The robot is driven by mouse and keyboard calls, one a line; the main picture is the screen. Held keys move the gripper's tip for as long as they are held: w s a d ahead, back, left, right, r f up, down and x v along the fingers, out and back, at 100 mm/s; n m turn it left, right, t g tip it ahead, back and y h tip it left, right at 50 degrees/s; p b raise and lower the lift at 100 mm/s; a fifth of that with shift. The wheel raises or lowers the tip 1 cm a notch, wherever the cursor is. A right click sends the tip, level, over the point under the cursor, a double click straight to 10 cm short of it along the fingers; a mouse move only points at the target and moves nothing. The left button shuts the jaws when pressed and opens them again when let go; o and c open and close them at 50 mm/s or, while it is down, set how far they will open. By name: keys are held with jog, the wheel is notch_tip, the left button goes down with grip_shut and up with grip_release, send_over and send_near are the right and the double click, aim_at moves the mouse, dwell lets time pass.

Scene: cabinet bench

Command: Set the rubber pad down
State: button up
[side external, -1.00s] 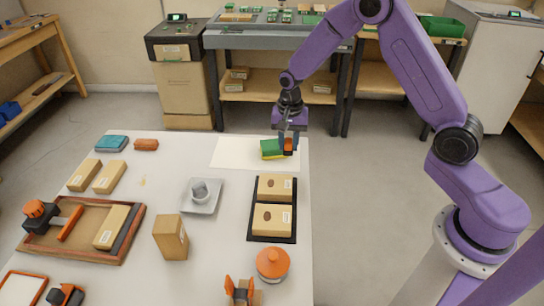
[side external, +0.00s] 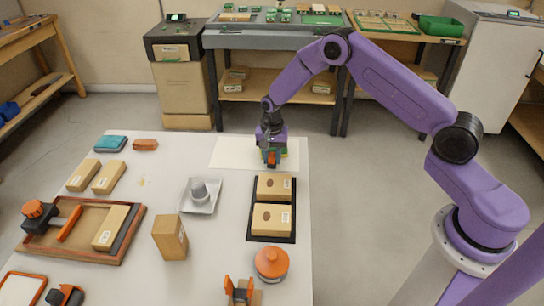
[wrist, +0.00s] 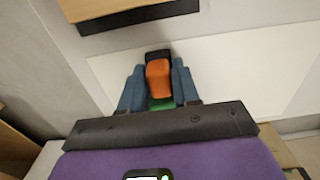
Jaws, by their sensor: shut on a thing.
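My gripper (side external: 271,158) is shut on an orange block with a black end, which I take to be the rubber pad (wrist: 158,75). In the wrist view the pad sits between two blue-grey fingers. In the side view it shows as a small orange patch (side external: 271,159) under my gripper, over the near part of the white sheet (side external: 235,153). I cannot tell whether it touches the sheet. A green and yellow block (side external: 291,149) is mostly hidden behind my gripper; green (wrist: 161,104) also shows below the pad in the wrist view.
A black tray (side external: 247,224) with two cardboard boxes lies just in front of the sheet. A metal dish (side external: 204,207) with a grey cup stands to its left. A teal pad (side external: 111,144) and a reddish-brown block (side external: 145,144) lie far left. The sheet's left part is clear.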

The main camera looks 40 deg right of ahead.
aim_at(272, 154)
jog(key=shift+f, duration=0.15)
jog(key=o, duration=1)
jog(key=shift+o, duration=0.2)
notch_tip(272, 154, up, 12)
jog(key=s+a+r+n, duration=0.5)
jog(key=s+a+r, duration=0.15)
jog(key=s, duration=0.25)
jog(key=s+r+n, duration=0.3)
jog(key=s+n, duration=0.2)
jog(key=s, duration=0.5)
jog(key=s+a+r+n, duration=0.1)
jog(key=s+r+n, duration=0.2)
jog(key=s, duration=0.8)
jog(key=n, duration=0.2)
jog(key=shift+r+n, duration=0.3)
jog(key=shift+o, duration=0.7)
jog(key=s+d+n, duration=0.4)
jog(key=s+n, duration=0.2)
jog(key=s, duration=0.4)
jog(key=shift+s+d, duration=0.3)
jog(key=shift+d, duration=0.1)
